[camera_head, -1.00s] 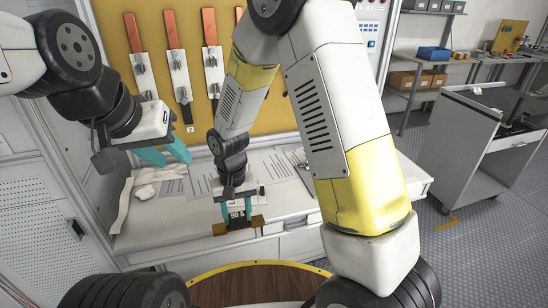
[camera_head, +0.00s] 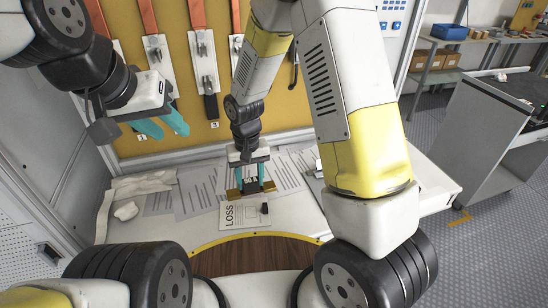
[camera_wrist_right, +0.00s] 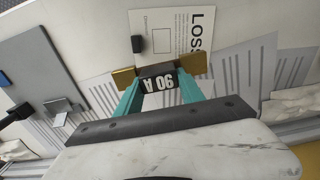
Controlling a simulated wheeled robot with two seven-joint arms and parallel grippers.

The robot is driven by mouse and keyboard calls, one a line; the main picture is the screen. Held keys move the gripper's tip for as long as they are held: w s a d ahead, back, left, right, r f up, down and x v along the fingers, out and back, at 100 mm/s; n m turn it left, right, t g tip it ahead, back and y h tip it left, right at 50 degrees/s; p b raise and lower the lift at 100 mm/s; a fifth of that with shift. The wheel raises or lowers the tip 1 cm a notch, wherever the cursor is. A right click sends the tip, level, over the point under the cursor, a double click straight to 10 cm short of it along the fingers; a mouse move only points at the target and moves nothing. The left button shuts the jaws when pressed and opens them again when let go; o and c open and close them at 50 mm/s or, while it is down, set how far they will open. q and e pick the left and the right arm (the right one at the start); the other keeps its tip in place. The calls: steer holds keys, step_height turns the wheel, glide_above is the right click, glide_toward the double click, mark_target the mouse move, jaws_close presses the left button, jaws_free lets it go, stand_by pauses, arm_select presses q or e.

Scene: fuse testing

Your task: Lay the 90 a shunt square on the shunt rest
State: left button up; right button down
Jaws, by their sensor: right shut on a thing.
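The 90 A shunt (camera_wrist_right: 160,80), a black block with brass ends, is held between the teal fingers of my right gripper (camera_wrist_right: 155,92). In the head view, the shunt (camera_head: 235,193) is level across the fingers, low at the bench's front, just behind the printed LOSS sheet (camera_head: 231,216). Whether it touches the bench, I cannot tell. I cannot make out the shunt rest clearly in either view. My left gripper (camera_head: 162,125) is open and empty, up at the left in front of the yellow board.
A small black block (camera_head: 264,208) stands on the LOSS sheet, close to the shunt. Printed papers (camera_head: 197,190) cover much of the white bench. A crumpled cloth (camera_head: 140,184) lies at its left. Metal pieces hang on the yellow board (camera_head: 180,108).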

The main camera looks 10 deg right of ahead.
steer(key=w+d, duration=0.4)
steer(key=d, duration=0.1)
steer(key=w+d+f, duration=0.1)
steer(key=w+d, duration=0.1)
steer(key=d, duration=0.1)
steer(key=shift+w+d+f, duration=0.1)
steer(key=shift+d+f, duration=0.1)
steer(key=shift+f, duration=0.7)
steer(key=shift+w+d+f, duration=0.1)
steer(key=shift+d+f, duration=0.05)
steer(key=shift+f, duration=0.7)
steer(key=shift+f, duration=0.15)
steer(key=c, duration=0.7)
jaws_free()
